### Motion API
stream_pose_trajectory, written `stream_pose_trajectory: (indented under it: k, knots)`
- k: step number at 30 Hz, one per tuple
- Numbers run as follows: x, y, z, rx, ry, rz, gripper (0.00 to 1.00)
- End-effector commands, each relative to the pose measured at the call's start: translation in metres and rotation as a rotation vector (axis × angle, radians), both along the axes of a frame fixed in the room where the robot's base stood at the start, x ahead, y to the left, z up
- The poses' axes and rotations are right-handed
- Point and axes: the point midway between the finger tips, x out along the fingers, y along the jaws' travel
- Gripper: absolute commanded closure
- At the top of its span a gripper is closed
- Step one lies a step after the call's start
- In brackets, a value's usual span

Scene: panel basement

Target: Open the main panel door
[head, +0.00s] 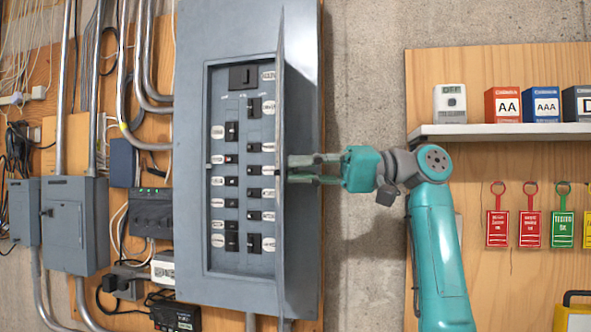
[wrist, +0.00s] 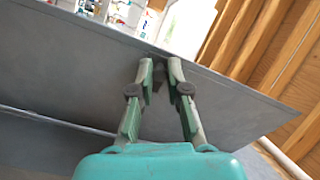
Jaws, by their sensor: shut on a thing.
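The main panel door (head: 281,100) stands swung out from the grey panel (head: 225,30), seen almost edge-on in the head view. The breaker rows (head: 243,170) behind it are exposed. My gripper (head: 292,168) reaches in from the right at the door's mid height. In the wrist view, the door is a broad grey plate (wrist: 225,98), and my gripper (wrist: 159,72) has its fingertips close together near the plate's far edge, around a small dark part that looks like the latch. The grasped part is mostly hidden by the fingers.
A shelf (head: 520,131) with battery boxes and a board with hanging tags (head: 497,228) are at the right. Grey boxes (head: 75,225), conduits and cables crowd the left. Bare concrete wall (head: 365,90) lies between panel and shelf.

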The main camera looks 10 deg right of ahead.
Motion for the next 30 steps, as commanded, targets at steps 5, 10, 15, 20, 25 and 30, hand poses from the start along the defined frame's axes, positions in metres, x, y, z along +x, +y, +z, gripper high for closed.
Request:
stream_pose_trajectory:
  k: [5, 10, 15, 20, 25, 30]
  knots:
    - [0.001, -0.001, 0.000, 0.000, 0.002, 0.004, 1.00]
    - [0.001, 0.000, 0.000, 0.000, 0.001, 0.003, 1.00]
    - [0.001, 0.000, 0.000, 0.000, 0.001, 0.003, 0.59]
    - [0.000, 0.000, 0.000, 0.000, 0.001, 0.003, 0.59]
    - [0.000, -0.003, 0.000, 0.000, 0.001, 0.003, 0.59]
    - [0.000, -0.022, 0.000, 0.001, 0.001, -0.001, 0.59]
